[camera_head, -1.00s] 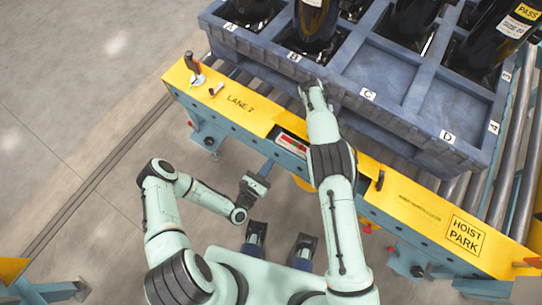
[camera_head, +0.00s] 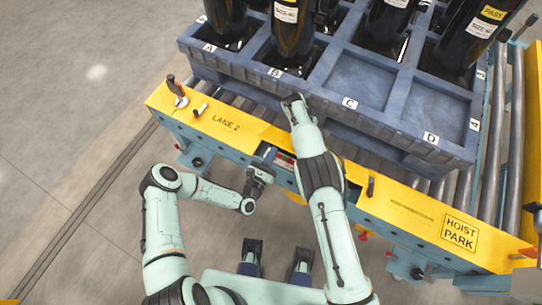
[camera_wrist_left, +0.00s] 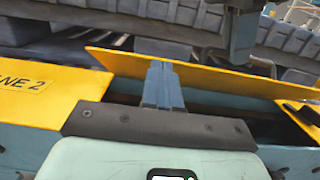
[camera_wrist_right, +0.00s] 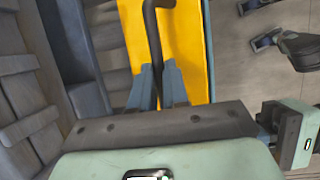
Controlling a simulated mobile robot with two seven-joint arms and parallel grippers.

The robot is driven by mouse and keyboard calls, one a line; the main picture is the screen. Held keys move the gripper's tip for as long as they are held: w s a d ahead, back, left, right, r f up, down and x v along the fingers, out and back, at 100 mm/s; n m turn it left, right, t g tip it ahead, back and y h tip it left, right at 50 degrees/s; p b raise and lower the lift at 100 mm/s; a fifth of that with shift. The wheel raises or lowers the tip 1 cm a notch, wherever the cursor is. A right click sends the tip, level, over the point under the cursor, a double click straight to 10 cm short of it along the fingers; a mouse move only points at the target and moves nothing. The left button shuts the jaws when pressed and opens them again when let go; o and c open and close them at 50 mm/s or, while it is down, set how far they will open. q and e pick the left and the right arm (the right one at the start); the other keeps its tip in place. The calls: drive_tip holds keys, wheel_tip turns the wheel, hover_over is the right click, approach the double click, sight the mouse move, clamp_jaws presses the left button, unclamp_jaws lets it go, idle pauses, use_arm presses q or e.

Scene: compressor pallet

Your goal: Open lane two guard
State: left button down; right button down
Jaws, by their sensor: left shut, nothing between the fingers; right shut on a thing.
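The lane two guard, a yellow flap (camera_wrist_left: 200,75), stands tilted up over a dark opening in the yellow rail, right of the LANE 2 label (camera_head: 226,121). A black bent handle (camera_wrist_right: 153,40) rises in front of yellow metal in the right wrist view. My right gripper (camera_wrist_right: 160,85) is shut on this handle; in the head view (camera_head: 293,100) its fingers are largely hidden by the arm. My left gripper (camera_wrist_left: 162,85) is shut and empty, its tips in front of the flap's lower side; in the head view it is beside the opening (camera_head: 262,165).
A blue pallet (camera_head: 330,110) with compartments A to D and several dark compressors stands on rollers just behind the rail. A HOIST PARK plate (camera_head: 460,230) is at right. The floor at left is clear.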

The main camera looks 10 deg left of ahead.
drive_tip(key=shift+w+d+f, duration=0.1)
drive_tip(key=shift+d+f, duration=0.15)
drive_tip(key=shift+d, duration=0.05)
use_arm(q)
drive_tip(key=shift+w+d+r+g, duration=0.15)
drive_tip(key=shift+w+r+g, duration=0.15)
drive_tip(key=shift+w+r, duration=0.45)
use_arm(e)
drive_tip(key=shift+f, duration=0.1)
drive_tip(key=c, duration=1.1)
unclamp_jaws()
drive_tip(key=shift+a, duration=0.1)
use_arm(q)
drive_tip(key=shift+s, duration=0.1)
use_arm(e)
drive_tip(key=shift+a, duration=0.15)
